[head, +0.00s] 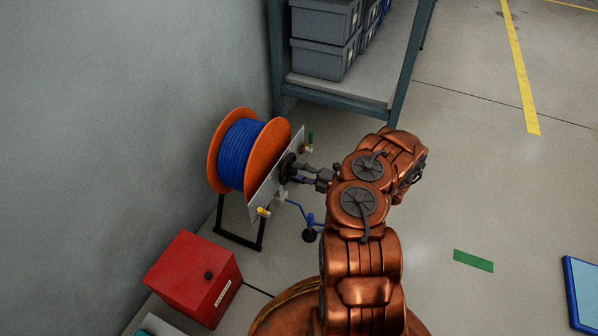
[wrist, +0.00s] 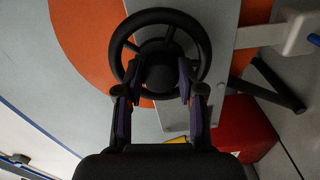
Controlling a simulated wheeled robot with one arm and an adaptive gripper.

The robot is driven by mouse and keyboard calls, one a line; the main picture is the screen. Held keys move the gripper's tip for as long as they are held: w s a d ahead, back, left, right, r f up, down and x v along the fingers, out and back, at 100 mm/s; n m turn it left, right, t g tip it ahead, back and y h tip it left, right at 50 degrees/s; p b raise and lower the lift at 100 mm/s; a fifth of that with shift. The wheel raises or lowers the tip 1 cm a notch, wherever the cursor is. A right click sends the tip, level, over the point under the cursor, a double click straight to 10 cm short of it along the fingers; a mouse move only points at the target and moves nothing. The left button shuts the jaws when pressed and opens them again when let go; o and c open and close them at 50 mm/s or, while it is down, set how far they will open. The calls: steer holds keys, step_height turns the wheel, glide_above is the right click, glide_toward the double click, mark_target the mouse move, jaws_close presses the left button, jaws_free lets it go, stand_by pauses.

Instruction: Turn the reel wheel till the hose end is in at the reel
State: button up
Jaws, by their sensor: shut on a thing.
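The hose reel (head: 240,150) stands by the wall, with blue hose wound between orange flanges. A grey panel (head: 262,190) covers its right side and carries the black reel wheel (head: 287,167). The wheel shows large in the wrist view (wrist: 160,16). My gripper (head: 297,173) is at the wheel. In the wrist view its two fingers (wrist: 160,80) straddle the lower middle of the wheel and are shut on it; the exact contact is dark. The blue hose end (head: 300,211) hangs out of a pale guide on the panel, with a black ball (head: 309,235) low down, apart from the guide.
A red box (head: 195,277) stands in front of the reel. A yellow handle (head: 264,212) and a green handle (head: 310,138) stick out from the panel. A shelf (head: 340,88) with grey bins stands behind. Floor to the right is mostly free, with a blue-edged item (head: 582,290).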

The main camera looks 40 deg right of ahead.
steer(key=shift+d+m, duration=0.1)
steer(key=shift+m, duration=0.6)
steer(key=o, duration=1.1)
steer(key=shift+o, duration=0.2)
steer(key=v, duration=1.2)
